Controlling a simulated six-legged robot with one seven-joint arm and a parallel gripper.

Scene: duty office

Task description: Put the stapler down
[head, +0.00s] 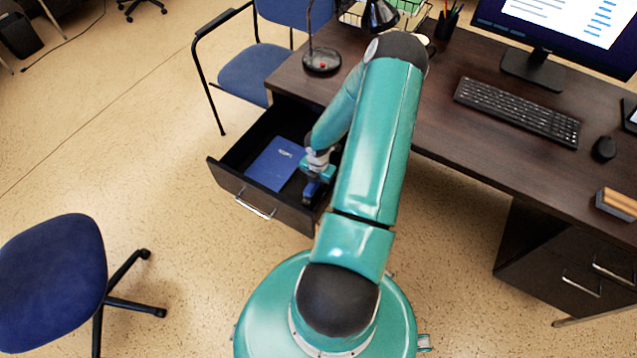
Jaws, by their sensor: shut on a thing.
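My gripper (316,179) is over the right side of an open desk drawer (232,183). It is shut on a small dark blue thing, which looks like the stapler (312,191), held low in the drawer's front right part. I cannot tell whether the stapler touches the drawer floor. A blue book (275,163) lies flat in the drawer, just left of the gripper. My arm hides the drawer's right edge.
The dark desk (450,140) bears a keyboard (517,112), a mouse (604,149), a monitor (535,65) and a lamp base (321,62). A blue chair (245,75) stands behind the drawer, another chair (50,270) at left. Floor in front is clear.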

